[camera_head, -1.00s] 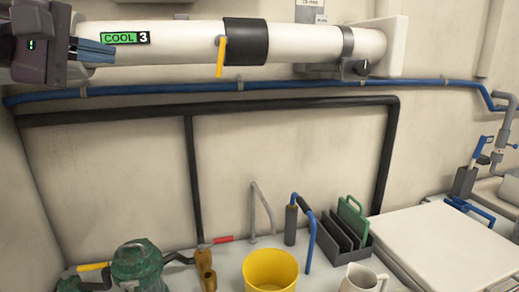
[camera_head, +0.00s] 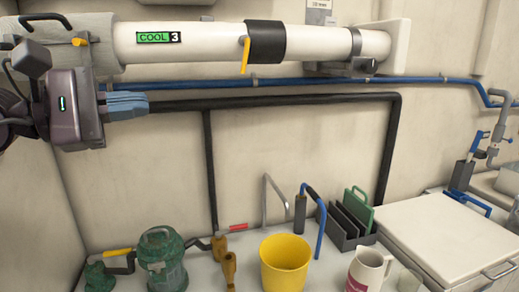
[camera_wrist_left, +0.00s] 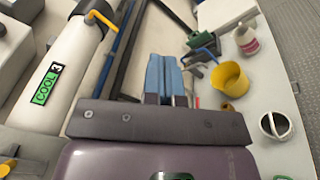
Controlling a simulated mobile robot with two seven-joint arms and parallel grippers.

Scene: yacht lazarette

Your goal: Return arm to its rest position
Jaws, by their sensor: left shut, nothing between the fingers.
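My left gripper (camera_head: 127,105) is at the upper left in the head view, just below the white pipe (camera_head: 205,40) with the green "COOL 3" label. Its blue fingers are shut together with nothing between them. In the left wrist view, the gripper (camera_wrist_left: 164,75) points away from the camera, its fingers side by side and empty. The white pipe (camera_wrist_left: 55,80) runs along its left there. My right gripper does not show in either view.
A blue pipe (camera_head: 300,82) and a black pipe (camera_head: 300,99) run along the wall. A white lid (camera_head: 440,240) is at right.

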